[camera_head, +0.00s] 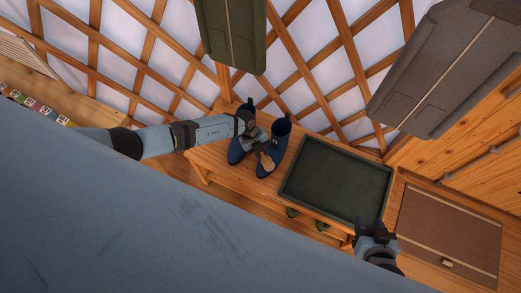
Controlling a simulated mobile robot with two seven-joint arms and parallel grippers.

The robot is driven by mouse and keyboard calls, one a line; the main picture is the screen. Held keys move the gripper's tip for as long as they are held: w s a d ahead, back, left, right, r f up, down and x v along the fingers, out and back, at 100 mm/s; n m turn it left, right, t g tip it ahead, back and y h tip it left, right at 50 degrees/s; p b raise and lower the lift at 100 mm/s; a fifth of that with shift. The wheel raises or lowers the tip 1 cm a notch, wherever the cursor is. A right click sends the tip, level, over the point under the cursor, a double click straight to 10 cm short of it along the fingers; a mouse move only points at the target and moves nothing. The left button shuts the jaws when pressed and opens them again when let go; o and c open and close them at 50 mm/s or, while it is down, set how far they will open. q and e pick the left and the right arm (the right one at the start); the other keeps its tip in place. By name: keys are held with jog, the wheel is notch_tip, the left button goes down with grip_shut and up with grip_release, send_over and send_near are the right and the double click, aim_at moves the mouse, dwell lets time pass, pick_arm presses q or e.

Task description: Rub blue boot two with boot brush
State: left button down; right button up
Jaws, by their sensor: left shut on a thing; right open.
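Two blue boots stand upright side by side on a wooden bench. The left boot (236,152) is partly covered by my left gripper. The right boot (281,132) shows its open top and its toe. I cannot tell which is boot two. My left gripper (260,146) is shut on a small brown boot brush (266,161). The brush is at the toe of the right boot and looks to touch it; the exact contact is too small to tell. My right gripper (373,227) is open and empty, by the bench's front right corner.
A dark green tray (337,206) lies on the bench (208,158) right of the boots. Green shoes (306,219) show under the bench. A brown mat (450,226) lies at the right.

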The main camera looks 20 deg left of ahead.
pick_arm(q)
jog(key=shift+r+p, duration=2.35)
jog(key=shift+r, duration=0.15)
pick_arm(e)
notch_tip(320, 180, up, 5)
jog(key=shift+r, duration=0.1)
pick_arm(q)
jog(key=shift+f, duration=0.15)
pick_arm(e)
jog(key=shift+w, duration=0.1)
